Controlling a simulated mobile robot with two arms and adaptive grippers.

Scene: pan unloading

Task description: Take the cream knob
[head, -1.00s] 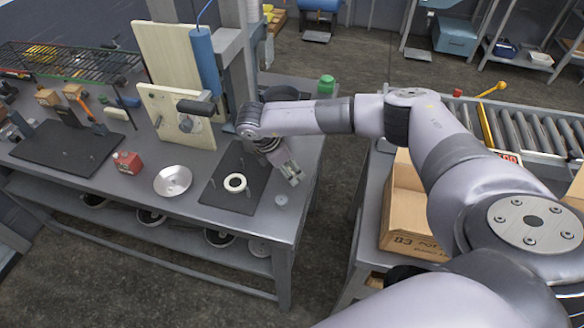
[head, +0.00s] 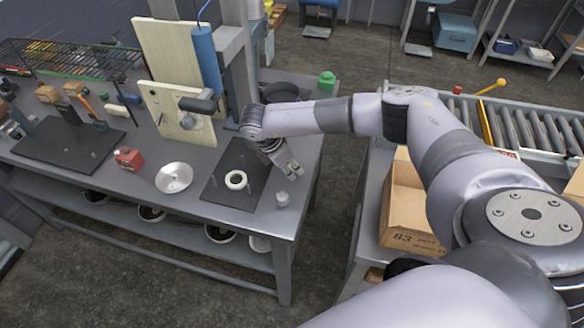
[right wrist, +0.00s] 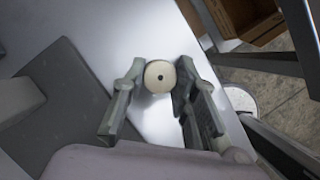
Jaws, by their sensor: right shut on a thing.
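The cream knob (right wrist: 160,77) is a round pale piece with a small dark hole in its middle. In the right wrist view it sits between the two fingertips of my right gripper (right wrist: 150,88), which is shut on it. In the head view my right gripper (head: 291,170) is over the right end of the grey workbench, just right of a dark mat. I cannot make out the knob there. My left gripper is not in view.
A small grey round piece (head: 282,199) stands near the bench's front right. An open carton (head: 405,215) stands right across a gap.

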